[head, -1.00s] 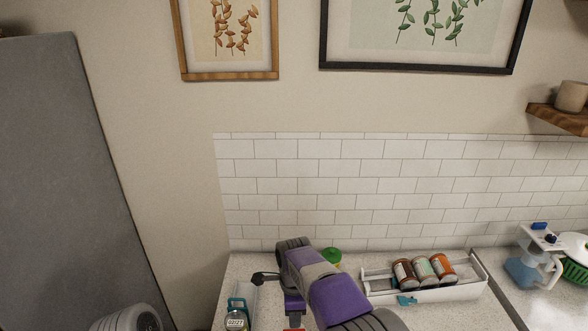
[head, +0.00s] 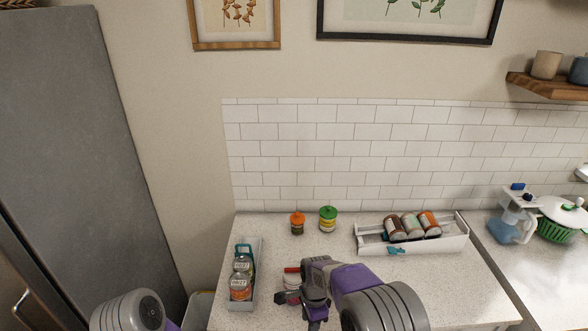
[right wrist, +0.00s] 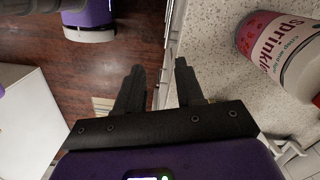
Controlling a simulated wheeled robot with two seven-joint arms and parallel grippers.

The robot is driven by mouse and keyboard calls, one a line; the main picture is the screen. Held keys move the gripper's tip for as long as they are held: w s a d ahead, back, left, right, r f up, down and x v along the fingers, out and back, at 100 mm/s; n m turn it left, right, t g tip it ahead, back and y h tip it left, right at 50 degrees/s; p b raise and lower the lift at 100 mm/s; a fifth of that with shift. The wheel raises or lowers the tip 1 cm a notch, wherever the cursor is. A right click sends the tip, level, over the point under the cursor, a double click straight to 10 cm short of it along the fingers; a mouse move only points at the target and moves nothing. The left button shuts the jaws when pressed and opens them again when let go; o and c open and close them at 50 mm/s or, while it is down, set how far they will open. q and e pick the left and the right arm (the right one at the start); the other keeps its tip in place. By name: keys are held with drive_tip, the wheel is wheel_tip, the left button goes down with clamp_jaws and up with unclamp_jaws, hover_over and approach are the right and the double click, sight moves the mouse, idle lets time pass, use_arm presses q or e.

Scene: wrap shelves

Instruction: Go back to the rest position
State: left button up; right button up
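My right arm (head: 350,290) reaches over the front of the counter in the head view. In the right wrist view, my right gripper (right wrist: 156,85) has its two fingers apart with nothing between them, over the counter's front edge and the wooden floor. A sprinkles jar (right wrist: 278,48) lies to the right of the fingers, apart from them. It also shows partly hidden beside the right gripper in the head view (head: 292,282). My left arm (head: 130,312) is low at the left of the head view. Its gripper is out of the frame.
A narrow tray (head: 256,262) holding jars stands at the counter's left. An orange-lidded jar (head: 297,224) and a green-lidded jar (head: 328,220) stand behind. A white rack (head: 430,240) holds cans at the right. A blue jug (head: 512,225) stands farther right. A grey fridge (head: 75,150) is at left.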

drive_tip(key=s+d+f+n+y+b, duration=0.1)
drive_tip(key=s+d+f+n+b, duration=0.15)
drive_tip(key=f, duration=0.35)
drive_tip(key=s+d+f+n+b, duration=0.1)
drive_tip(key=s+f, duration=0.3)
drive_tip(key=f, duration=0.3)
drive_tip(key=s+d+f+n+y+b, duration=0.1)
drive_tip(key=s+d+f+n, duration=0.1)
drive_tip(key=s+f, duration=0.3)
drive_tip(key=s+f+n+t+y+b, duration=0.1)
drive_tip(key=s+f+n+b, duration=0.3)
drive_tip(key=s+f, duration=0.5)
drive_tip(key=shift+s+a+n+y+b, duration=0.25)
drive_tip(key=shift+s+n+y+b, duration=0.15)
drive_tip(key=shift+s+n, duration=0.8)
